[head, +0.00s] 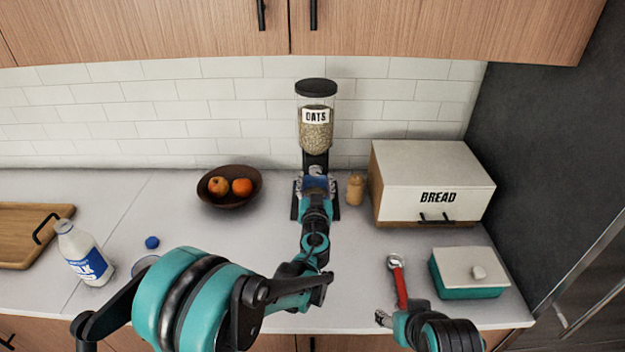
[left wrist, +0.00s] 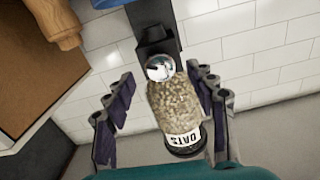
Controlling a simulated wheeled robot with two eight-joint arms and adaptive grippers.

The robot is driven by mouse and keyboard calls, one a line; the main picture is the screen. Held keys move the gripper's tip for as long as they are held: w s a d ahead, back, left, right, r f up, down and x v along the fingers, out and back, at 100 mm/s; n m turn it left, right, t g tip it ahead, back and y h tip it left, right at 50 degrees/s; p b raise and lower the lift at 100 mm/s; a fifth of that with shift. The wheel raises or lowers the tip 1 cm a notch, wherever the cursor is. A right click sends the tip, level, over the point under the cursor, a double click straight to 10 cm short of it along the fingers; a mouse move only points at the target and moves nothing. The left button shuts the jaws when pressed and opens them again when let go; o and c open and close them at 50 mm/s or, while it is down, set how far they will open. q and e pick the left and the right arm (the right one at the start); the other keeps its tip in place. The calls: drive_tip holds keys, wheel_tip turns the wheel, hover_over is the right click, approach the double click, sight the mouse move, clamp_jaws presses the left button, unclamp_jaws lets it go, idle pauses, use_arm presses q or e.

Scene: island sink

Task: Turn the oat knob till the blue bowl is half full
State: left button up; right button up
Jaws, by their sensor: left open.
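The oat dispenser (head: 317,125) stands upright at the back of the counter, with a clear jar of oats above a black stand. Its round chrome knob (left wrist: 160,68) shows in the left wrist view, where the jar appears upside down. My left gripper (head: 316,186) is in front of the dispenser's lower part. In the left wrist view its open fingers (left wrist: 160,78) are apart on either side of the knob and jar. The blue bowl cannot be made out; a blue patch shows at the left gripper, which hides the stand's base. My right gripper (head: 384,318) is low in the head view, its jaws unclear.
A fruit bowl (head: 229,201) sits left of the dispenser. A small jar (head: 355,190) and a bread box (head: 430,170) are right of it. A red-handled tool (head: 400,288) and a teal lidded dish (head: 468,290) lie nearer. A milk bottle (head: 82,252) stands at left.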

use_arm(q)
drive_tip(key=shift+w, duration=1.05)
drive_tip(key=c, duration=1.2)
drive_tip(key=shift+o, duration=0.2)
drive_tip(key=shift+m, duration=0.4)
drive_tip(key=m, duration=0.5)
drive_tip(key=shift+b, duration=0.4)
drive_tip(key=m, duration=0.6)
